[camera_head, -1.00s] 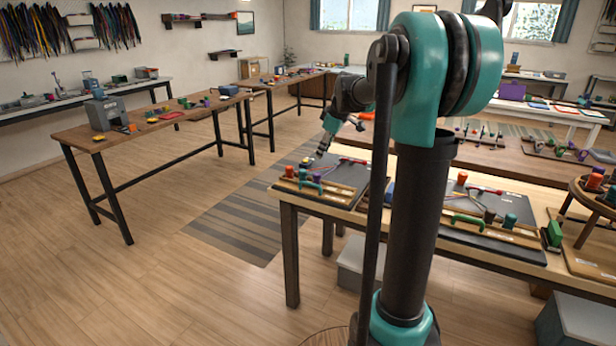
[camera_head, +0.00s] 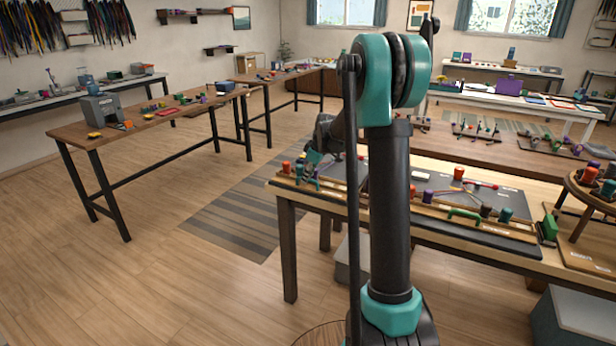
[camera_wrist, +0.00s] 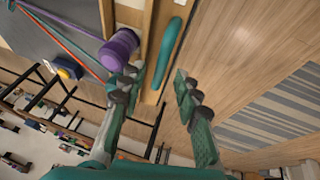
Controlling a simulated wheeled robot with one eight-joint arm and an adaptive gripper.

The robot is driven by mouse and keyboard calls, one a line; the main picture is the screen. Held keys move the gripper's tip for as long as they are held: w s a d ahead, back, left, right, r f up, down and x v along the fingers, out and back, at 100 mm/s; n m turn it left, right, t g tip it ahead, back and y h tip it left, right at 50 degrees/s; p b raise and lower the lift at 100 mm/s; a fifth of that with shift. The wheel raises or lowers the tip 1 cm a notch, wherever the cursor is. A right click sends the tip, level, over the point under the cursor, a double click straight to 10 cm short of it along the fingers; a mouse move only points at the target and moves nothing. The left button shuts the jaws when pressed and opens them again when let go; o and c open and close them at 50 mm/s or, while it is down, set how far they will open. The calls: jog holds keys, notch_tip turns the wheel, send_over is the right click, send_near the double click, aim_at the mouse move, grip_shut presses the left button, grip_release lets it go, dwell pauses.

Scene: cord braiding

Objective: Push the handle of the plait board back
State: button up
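A plait board (camera_head: 330,191) lies at the left end of the near table, with a wooden strip and coloured pegs. In the wrist view its teal handle (camera_wrist: 171,48) is a long rounded bar along the board's wooden edge (camera_wrist: 150,78). My gripper (camera_wrist: 156,84) is open, its two fingers spread apart. The handle shows in the gap between them, and I see no clear contact. A purple peg (camera_wrist: 119,47) stands close to the left fingertip. In the head view my gripper (camera_head: 308,172) is low over the board's left part, and the handle is mostly hidden there.
A second board with a green handle (camera_head: 464,213) and pegs lies to the right on the same table. Cords and a yellow-and-blue item (camera_wrist: 68,67) lie beyond the purple peg. The striped rug (camera_head: 238,215) and floor left of the table are clear.

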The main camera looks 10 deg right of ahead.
jog(key=shift+w+f, duration=0.1)
jog(key=shift+f, duration=0.2)
jog(key=shift+c, duration=0.4)
grip_shut()
